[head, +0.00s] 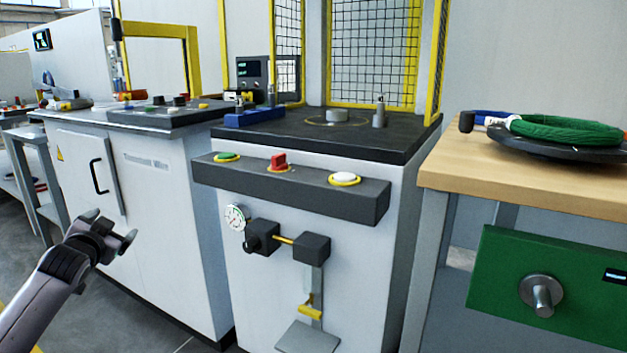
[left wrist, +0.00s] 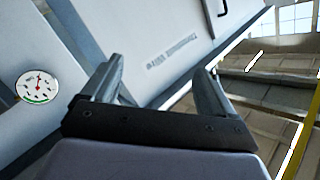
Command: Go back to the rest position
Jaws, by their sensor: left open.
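My left gripper (head: 112,232) is open and empty at the lower left of the head view, in front of the white cabinet (head: 150,190) with the black handle. In the left wrist view its two fingers (left wrist: 160,88) stand apart with nothing between them. The cabinet front with lettering (left wrist: 178,50) shows beyond the fingers. My right gripper is in neither view. A green wire coil (head: 566,131) lies on a black round plate (head: 545,148) on the wooden table at the right.
The machine in the middle has a dark button bar (head: 315,198) and a pressure gauge (head: 235,217) sticking out in front. A green panel with a metal knob (head: 490,285) is under the wooden table (head: 450,165). Grey floor (head: 75,325) is free at the lower left.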

